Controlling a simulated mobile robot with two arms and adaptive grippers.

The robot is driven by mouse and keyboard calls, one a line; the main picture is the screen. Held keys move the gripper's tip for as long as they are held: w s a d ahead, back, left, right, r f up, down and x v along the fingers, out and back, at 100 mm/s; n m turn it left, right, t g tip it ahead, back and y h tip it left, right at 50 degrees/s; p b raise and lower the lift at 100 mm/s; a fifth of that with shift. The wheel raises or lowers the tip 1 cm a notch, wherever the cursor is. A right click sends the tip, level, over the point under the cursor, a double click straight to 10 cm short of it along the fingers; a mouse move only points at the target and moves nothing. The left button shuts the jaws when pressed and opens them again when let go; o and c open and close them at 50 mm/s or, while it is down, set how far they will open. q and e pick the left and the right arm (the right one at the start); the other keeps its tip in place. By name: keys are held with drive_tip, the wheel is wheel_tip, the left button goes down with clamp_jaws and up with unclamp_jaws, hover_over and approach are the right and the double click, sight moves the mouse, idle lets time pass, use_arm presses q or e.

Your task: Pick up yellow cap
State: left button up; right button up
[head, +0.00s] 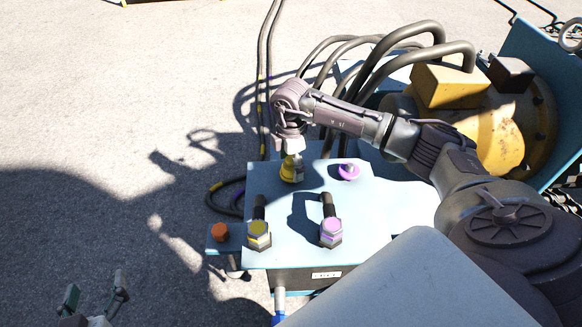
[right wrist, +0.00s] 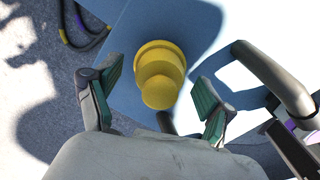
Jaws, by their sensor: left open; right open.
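The yellow cap (head: 288,170) stands on the light blue panel (head: 376,245), partly hidden under my right gripper (head: 292,154) in the head view. In the right wrist view the yellow cap (right wrist: 160,72) shows a stepped round shape, lying ahead of and between the green-padded fingers of my right gripper (right wrist: 154,98). Those fingers are open, one on each side, and I see no contact with the cap. My left gripper (head: 95,300) is open and empty at the bottom left of the head view, over the ground.
A purple cap (head: 348,171) sits right of the yellow cap. Yellow-ringed (head: 258,236) and purple-ringed (head: 331,232) fittings stand nearer on the panel. An orange knob (head: 219,232) is at left. Thick hoses (head: 400,45) arch behind, beside a yellow machine (head: 500,135). Ground at left is clear.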

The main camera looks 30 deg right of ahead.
drive_tip(key=c, duration=1.2)
drive_tip(key=shift+c, duration=0.3)
drive_tip(key=shift+r, duration=0.2)
